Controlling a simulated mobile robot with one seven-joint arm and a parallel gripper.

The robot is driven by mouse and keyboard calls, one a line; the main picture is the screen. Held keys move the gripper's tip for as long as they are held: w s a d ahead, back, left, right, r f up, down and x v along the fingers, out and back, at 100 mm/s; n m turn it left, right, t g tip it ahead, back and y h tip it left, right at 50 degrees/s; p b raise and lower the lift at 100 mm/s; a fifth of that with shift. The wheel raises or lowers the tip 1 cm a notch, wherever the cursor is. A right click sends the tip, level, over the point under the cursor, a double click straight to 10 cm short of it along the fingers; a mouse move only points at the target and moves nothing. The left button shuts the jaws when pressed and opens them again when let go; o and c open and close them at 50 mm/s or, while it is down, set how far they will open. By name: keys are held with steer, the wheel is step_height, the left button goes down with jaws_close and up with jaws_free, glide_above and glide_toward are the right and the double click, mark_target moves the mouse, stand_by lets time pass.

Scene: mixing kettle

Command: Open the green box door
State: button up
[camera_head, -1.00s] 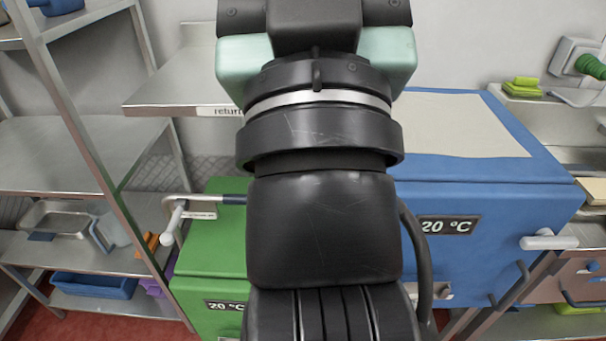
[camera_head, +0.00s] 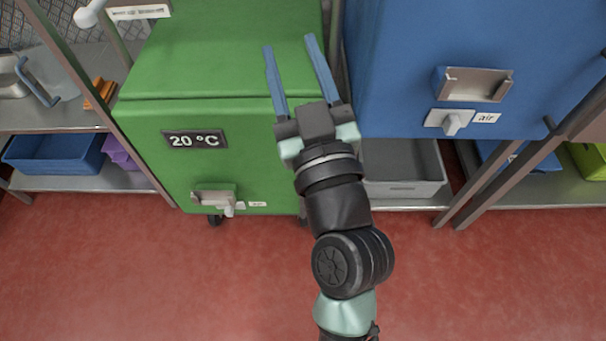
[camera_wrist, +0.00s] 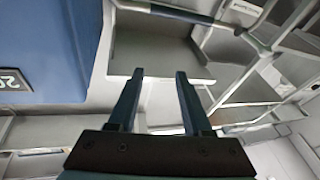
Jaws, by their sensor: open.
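The green box (camera_head: 222,70) stands left of centre in the head view. Its front carries a "20 °C" display (camera_head: 195,140) and, lower down, a metal latch or handle (camera_head: 215,196). The door looks closed. My gripper (camera_head: 290,52) is open and empty, its two blue fingers over the right part of the green box's top, well above and right of the handle. In the wrist view, my gripper's fingers (camera_wrist: 158,88) are apart with nothing between them. The green box's handle does not show there.
A blue box (camera_head: 400,90) with a metal handle (camera_head: 474,84) stands close on the right. A grey bin (camera_head: 402,170) sits between them, low down. A shelf with a blue tray (camera_head: 55,154) is at left. The red floor (camera_head: 130,270) in front is clear.

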steer(key=s+d+f+m+g+h+b, duration=0.1)
steer(key=s+d+f+b, duration=0.15)
steer(key=f+b, duration=1.45)
steer(key=s+d+f+m+g+h+b, duration=0.15)
steer(key=s+f+b, duration=0.35)
steer(key=f, duration=2.4)
steer(key=shift+y, duration=0.25)
steer(key=w+a, duration=0.1)
steer(key=w, duration=0.3)
steer(key=w+a, duration=0.1)
steer(key=w, duration=0.3)
steer(key=w+a, duration=0.1)
steer(key=w, duration=0.4)
steer(key=shift+r, duration=0.2)
jaws_close()
